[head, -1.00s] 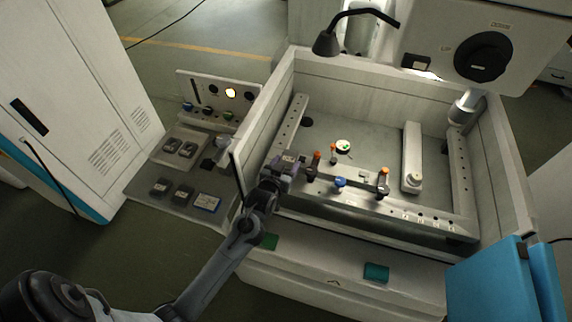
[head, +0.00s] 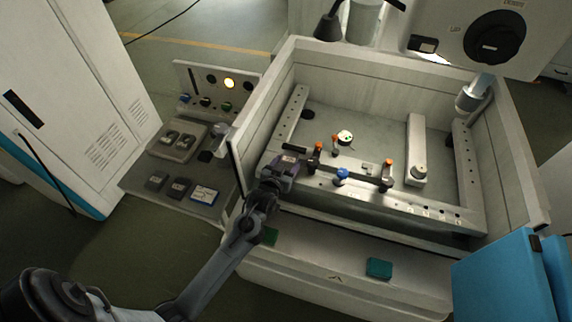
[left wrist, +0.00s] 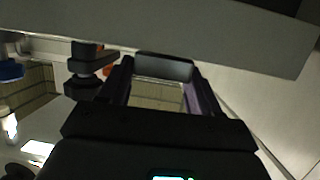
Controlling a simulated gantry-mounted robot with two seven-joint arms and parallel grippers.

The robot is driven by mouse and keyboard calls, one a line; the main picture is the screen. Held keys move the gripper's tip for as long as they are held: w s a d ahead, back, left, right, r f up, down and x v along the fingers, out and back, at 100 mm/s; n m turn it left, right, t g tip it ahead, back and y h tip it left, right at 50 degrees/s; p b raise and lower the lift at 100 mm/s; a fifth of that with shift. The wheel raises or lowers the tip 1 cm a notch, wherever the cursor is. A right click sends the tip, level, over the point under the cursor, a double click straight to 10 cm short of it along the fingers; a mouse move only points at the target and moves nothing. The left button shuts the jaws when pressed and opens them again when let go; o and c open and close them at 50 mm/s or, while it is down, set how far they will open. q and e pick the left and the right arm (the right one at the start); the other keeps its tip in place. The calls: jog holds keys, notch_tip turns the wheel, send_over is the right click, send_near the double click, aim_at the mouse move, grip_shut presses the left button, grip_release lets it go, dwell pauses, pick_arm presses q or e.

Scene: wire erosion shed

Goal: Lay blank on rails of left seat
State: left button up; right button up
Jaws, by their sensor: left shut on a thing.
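My left gripper (head: 284,168) is over the front left corner of the machine basin. Its fingers are shut on the blank, a small grey block (left wrist: 163,67) that spans the fingertips in the left wrist view. In the head view the gripper mostly hides the blank. A clamp with an orange top (head: 318,150) stands just right of the gripper on the front rail (head: 440,212). A blue knob (head: 341,175) and another orange-topped clamp (head: 387,172) are further right. I cannot tell the left seat's rails apart clearly, or whether the blank touches them. My right gripper is out of view.
The basin's left wall (head: 262,100) rises beside the gripper. A side shelf holds a tray (head: 160,152), several dark blocks and a blue-edged card (head: 204,195). A pale bar (head: 416,140) stands at the right inside the basin. A blue panel (head: 495,280) is front right.

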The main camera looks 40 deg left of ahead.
pick_arm(q)
jog(key=shift+f, duration=0.1)
dwell(0.6)
jog(key=o, duration=1.6)
jog(key=shift+o, duration=0.6)
jog(key=shift+f, duration=0.25)
jog(key=s+d+m+g+h, duration=0.25)
jog(key=s+d, duration=0.25)
jog(key=s, duration=0.5)
jog(key=s+d+m+g+h, duration=0.1)
jog(key=s+d+g, duration=0.35)
jog(key=s, duration=0.55)
jog(key=s+d+m+g+h, duration=0.25)
jog(key=s+d, duration=0.25)
jog(key=s, duration=0.5)
notch_tip(320, 180, up, 19)
jog(key=y+p, duration=0.1)
jog(key=p, duration=1.8)
jog(key=shift+s+r+g, duration=0.15)
jog(key=shift+s+g, duration=0.1)
jog(key=shift+g, duration=0.1)
